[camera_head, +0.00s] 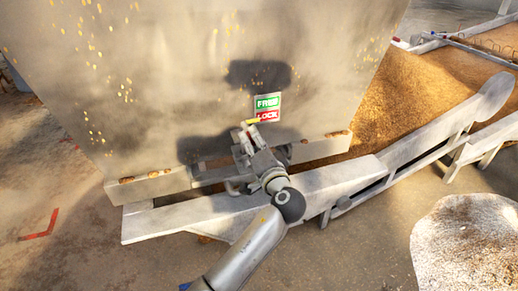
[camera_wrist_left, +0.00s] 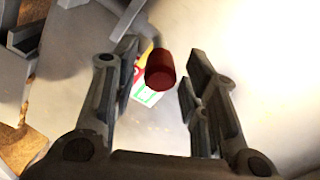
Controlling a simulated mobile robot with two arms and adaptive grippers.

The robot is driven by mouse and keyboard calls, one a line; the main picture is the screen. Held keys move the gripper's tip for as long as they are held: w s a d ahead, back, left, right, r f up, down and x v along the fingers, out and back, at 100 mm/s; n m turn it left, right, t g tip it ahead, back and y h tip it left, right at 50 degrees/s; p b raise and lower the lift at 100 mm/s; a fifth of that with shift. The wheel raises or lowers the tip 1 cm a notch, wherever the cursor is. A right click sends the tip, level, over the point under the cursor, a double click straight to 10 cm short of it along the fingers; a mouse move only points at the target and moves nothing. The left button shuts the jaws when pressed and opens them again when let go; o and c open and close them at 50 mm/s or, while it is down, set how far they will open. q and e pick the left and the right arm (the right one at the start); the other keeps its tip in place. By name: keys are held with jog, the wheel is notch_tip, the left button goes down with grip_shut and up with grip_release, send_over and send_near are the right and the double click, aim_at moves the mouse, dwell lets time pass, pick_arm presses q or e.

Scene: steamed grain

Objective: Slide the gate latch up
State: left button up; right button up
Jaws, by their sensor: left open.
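The gate latch handle, a dark red cylinder (camera_wrist_left: 160,72), shows in the left wrist view between the fingers of my left gripper (camera_wrist_left: 161,56). The fingers are open, with a gap visible on both sides of the handle. In the head view my left gripper (camera_head: 243,137) is up against the front of the large metal bin, just below a sign (camera_head: 267,101) with green FREE above red LOCK. A small yellow pointer (camera_head: 254,121) shows near the LOCK part. The latch's mount is mostly hidden by the gripper. My right gripper is not in view.
The big pale metal bin wall (camera_head: 180,70) fills the upper left, with a ledge and grain bits along its bottom. A metal trough (camera_head: 335,180) runs below it to the right. A grain bed (camera_head: 425,95) lies behind, and a pale heap (camera_head: 470,240) at lower right.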

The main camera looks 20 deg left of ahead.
aim_at(247, 131)
pick_arm(q)
jog(key=x, duration=0.4)
jog(key=shift+w+a+r+p, duration=0.1)
jog(key=shift+w+a+p, duration=0.1)
jog(key=shift+p, duration=0.15)
jog(key=shift+x, duration=0.8)
jog(key=shift+c, duration=0.9)
jog(key=shift+f, duration=0.2)
grip_shut()
